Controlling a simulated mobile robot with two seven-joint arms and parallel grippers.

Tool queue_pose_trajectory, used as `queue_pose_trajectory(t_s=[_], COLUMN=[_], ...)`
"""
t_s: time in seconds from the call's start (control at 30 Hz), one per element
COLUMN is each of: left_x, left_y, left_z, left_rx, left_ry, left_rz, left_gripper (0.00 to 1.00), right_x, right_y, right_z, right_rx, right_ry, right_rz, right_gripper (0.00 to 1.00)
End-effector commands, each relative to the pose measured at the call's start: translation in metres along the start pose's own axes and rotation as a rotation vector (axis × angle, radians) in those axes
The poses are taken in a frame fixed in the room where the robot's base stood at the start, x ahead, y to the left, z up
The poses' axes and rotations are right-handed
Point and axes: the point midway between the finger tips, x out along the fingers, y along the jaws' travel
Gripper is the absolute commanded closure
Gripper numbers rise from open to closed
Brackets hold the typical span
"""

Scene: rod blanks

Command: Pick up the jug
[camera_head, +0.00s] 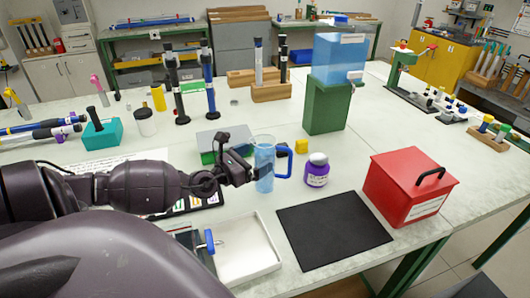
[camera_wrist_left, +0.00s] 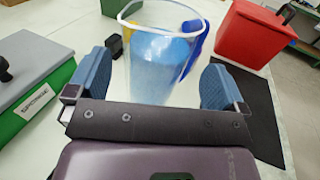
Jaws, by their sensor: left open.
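The jug (camera_head: 264,165) is a clear, blue-tinted vessel with a blue handle on its right side. It stands upright on the table in the head view. My left gripper (camera_head: 246,167) is at the jug's left side, coming in from the left. In the left wrist view the jug (camera_wrist_left: 160,62) lies ahead, between the two blue finger pads of my open left gripper (camera_wrist_left: 158,84). The jug's lower part is hidden there by the gripper body. I cannot tell whether a finger touches it. My right gripper is not in view.
A black mat (camera_head: 333,230), a red box (camera_head: 408,187) and a white tray (camera_head: 246,252) lie nearer the front. A green stand (camera_head: 326,105) with a blue tank is behind.

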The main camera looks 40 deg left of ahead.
Motion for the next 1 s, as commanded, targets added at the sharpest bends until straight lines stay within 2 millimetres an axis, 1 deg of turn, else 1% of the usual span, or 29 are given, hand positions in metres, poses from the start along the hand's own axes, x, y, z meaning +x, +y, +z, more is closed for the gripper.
queue_pose_trajectory(t_s=[0.1, 0.3, 0.47, 0.7, 0.87, 1.0], left_x=[0.015, 0.036, 0.043, 0.043, 0.043, 0.043], left_y=[0.001, 0.002, 0.001, 0.002, 0.002, 0.002], left_z=[-0.001, -0.002, -0.003, -0.003, -0.003, -0.003], left_rx=[0.0, 0.0, -0.001, 0.0, 0.0, 0.0], left_ry=[-0.002, -0.002, 0.0, 0.001, 0.001, 0.001], left_rz=[0.0, 0.001, 0.0, 0.0, 0.0, 0.0], left_gripper=[0.02, 0.02, 0.02, 0.02, 0.26, 0.48], right_x=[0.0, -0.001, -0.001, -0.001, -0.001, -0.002], right_y=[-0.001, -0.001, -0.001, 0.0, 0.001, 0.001], right_z=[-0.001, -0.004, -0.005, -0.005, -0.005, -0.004], right_rx=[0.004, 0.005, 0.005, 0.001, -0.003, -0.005], right_ry=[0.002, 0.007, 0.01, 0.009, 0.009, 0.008], right_rz=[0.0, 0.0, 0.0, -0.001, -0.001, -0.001], right_gripper=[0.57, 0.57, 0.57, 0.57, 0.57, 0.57])
